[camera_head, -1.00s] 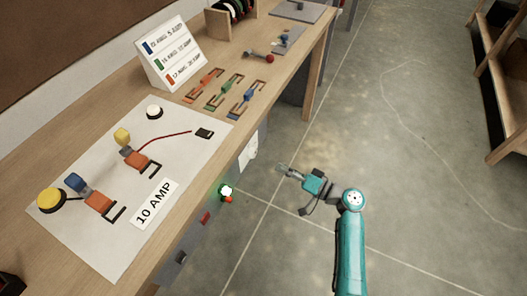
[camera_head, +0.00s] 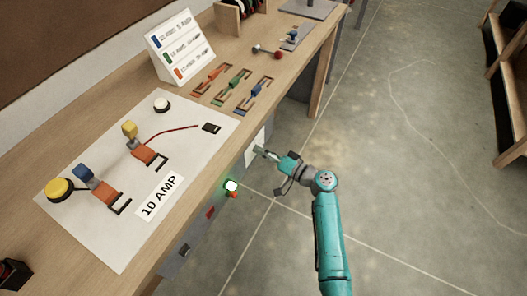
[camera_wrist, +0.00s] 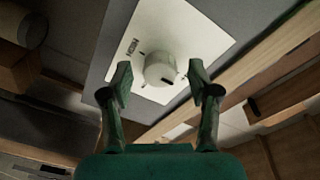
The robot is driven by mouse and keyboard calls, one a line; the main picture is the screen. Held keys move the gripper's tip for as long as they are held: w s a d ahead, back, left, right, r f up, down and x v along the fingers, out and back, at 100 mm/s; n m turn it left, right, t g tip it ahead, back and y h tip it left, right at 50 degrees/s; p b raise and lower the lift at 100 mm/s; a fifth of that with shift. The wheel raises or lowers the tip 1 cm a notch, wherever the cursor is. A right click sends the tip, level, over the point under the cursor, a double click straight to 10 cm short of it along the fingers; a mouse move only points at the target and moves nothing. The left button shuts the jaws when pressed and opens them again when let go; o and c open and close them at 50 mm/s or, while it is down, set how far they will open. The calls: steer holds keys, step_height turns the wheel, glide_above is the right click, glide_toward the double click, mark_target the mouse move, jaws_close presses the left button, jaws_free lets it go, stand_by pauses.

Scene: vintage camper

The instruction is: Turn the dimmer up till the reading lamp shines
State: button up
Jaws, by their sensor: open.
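The dimmer appears to be the round white knob (camera_wrist: 161,68) on a white plate (camera_wrist: 195,32) in the wrist view. The knob has a dark mark at its lower right edge, and small lettering and ticks lie beside it. My gripper (camera_wrist: 160,84) is open, with one finger at each side of the knob in the picture; I cannot tell whether they touch it. In the head view my gripper (camera_head: 262,153) is at the white plate (camera_head: 255,140) on the bench's front, and the knob cannot be made out. I cannot identify a reading lamp.
A glowing white-green light (camera_head: 231,186) with a red part below sits on the bench front, near my gripper. The wooden bench (camera_head: 150,262) carries a wiring sheet (camera_head: 92,238), a label stand (camera_head: 180,46) and several coloured connectors. The floor at right is clear; shelving stands far right.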

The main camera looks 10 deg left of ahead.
steer(key=shift+c, duration=0.3)
steer(key=c, duration=1.1)
steer(key=shift+w+r+m+g+h, duration=0.15)
steer(key=shift+m+g, duration=0.3)
steer(key=shift+m, duration=3.65)
steer(key=shift+s+f+m+g+h, duration=0.15)
steer(key=shift+m+g, duration=0.3)
steer(key=shift+m, duration=3.65)
steer(key=shift+w+r, duration=0.1)
